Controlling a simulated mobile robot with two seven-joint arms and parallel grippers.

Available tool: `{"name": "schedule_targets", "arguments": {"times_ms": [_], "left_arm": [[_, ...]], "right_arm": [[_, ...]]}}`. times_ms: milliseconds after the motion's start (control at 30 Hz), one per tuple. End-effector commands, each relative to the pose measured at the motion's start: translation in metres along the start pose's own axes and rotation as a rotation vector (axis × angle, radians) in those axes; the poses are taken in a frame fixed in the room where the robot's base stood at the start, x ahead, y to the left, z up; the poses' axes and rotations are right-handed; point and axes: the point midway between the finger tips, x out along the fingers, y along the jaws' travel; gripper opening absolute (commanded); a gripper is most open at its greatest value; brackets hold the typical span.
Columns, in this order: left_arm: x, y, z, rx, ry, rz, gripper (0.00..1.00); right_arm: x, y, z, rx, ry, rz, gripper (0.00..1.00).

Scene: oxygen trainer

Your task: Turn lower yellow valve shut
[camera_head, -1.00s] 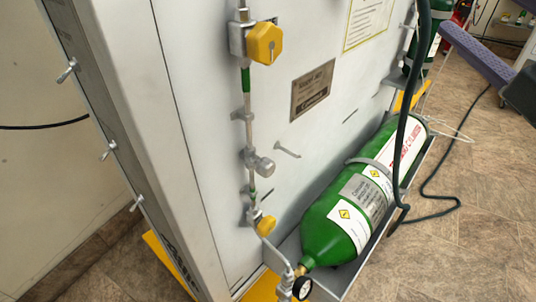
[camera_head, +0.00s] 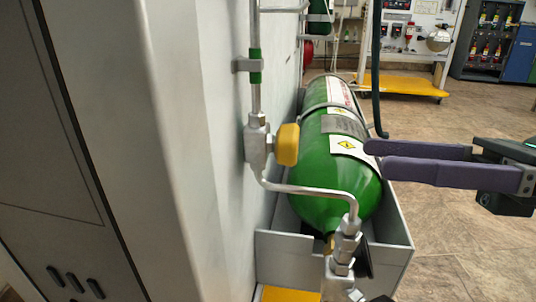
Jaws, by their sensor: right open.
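The lower yellow valve (camera_head: 288,144) is a yellow handle on a metal valve body, on the pipe along the white cabinet's side. Its handle stands roughly upright in the picture. My right gripper (camera_head: 374,156) comes in from the right with two long purple fingers. They are apart and empty. The fingertips are to the right of the yellow handle, in front of the green cylinder in the picture, and do not touch the handle. My left gripper is not in view.
A green oxygen cylinder (camera_head: 325,130) lies in a grey tray (camera_head: 400,240) beside the cabinet (camera_head: 185,150). A bent pipe (camera_head: 310,190) runs below the valve to a metal fitting (camera_head: 345,245). A dark hose (camera_head: 376,80) hangs behind. Tiled floor is free at right.

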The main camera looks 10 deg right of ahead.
Motion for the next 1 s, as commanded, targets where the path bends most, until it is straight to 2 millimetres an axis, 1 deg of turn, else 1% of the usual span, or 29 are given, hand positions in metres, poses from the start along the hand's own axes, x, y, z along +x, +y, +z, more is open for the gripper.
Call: {"name": "schedule_targets", "arguments": {"times_ms": [300, 433, 600, 833, 867, 1000], "left_arm": [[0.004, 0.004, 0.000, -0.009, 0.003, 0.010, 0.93], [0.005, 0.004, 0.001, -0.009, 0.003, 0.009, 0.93], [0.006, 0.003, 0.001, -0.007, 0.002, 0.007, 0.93], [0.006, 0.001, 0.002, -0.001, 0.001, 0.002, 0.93], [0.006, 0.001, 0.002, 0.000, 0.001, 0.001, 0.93], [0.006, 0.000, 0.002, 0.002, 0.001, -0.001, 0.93]], "right_arm": [[0.060, 0.001, 0.002, 0.000, -0.006, 0.003, 0.78], [0.078, 0.001, 0.002, 0.002, -0.006, 0.002, 0.78], [0.088, 0.000, 0.002, 0.002, -0.005, -0.001, 0.78], [0.088, 0.000, 0.002, 0.002, -0.004, -0.001, 0.78], [0.088, 0.000, 0.002, 0.002, -0.004, -0.001, 0.76], [0.088, 0.000, 0.002, 0.002, -0.004, -0.001, 0.60]]}}
